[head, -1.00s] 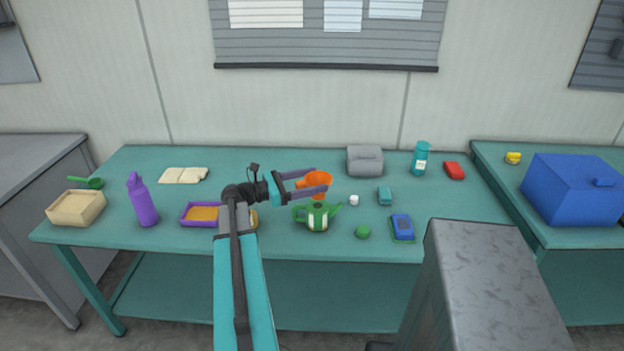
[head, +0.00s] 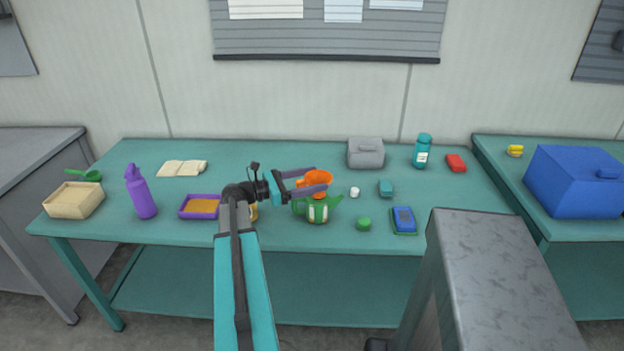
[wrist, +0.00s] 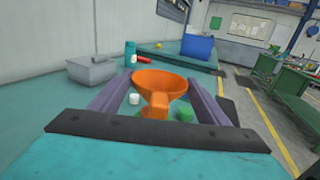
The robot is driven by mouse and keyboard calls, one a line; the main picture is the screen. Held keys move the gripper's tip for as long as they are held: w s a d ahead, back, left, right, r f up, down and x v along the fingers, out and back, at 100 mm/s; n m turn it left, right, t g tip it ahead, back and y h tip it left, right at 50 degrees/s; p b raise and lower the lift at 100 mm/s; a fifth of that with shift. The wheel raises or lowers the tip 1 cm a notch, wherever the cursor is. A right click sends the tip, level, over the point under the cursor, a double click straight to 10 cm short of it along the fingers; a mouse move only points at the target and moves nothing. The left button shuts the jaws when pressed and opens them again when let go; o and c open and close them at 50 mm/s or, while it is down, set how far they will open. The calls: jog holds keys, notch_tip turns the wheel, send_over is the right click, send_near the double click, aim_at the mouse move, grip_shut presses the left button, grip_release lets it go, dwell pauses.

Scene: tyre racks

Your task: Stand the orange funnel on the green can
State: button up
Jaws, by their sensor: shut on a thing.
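My gripper (head: 321,180) is shut on the orange funnel (head: 318,178), with one finger on each side of it. In the wrist view the funnel (wrist: 160,86) sits between the fingers, its wide mouth facing up and a narrower orange part pointing towards the camera. The green can (head: 318,211), with a pale stripe, a spout on the right and a handle on the left, stands on the table. In the head view the funnel and the near finger overlap the can's top. I cannot tell whether funnel and can touch. The can is mostly hidden in the wrist view.
Near the can are a white cube-like item (head: 354,192), a green lump (head: 364,224), a teal block (head: 385,188) and a blue item (head: 404,220). A grey box (head: 366,153) stands behind. A purple tray (head: 199,207) lies left. The front right of the table (head: 455,205) is clear.

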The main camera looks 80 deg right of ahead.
jog(key=shift+f, duration=0.5)
dwell(0.3)
jog(key=o, duration=1.4)
jog(key=shift+o, duration=0.2)
jog(key=shift+r+b, duration=0.45)
jog(key=shift+r, duration=1)
jog(key=shift+a+r, duration=0.15)
jog(key=shift+r, duration=0.15)
jog(key=s+a+r, duration=0.1)
jog(key=a, duration=0.9)
jog(key=shift+s+a+r+p, duration=0.15)
jog(key=shift+s+a+p, duration=0.1)
jog(key=shift+s+p, duration=0.05)
jog(key=a+p, duration=0.1)
jog(key=p, duration=0.5)
jog(key=shift+s+a, duration=0.1)
jog(key=shift+a, duration=0.25)
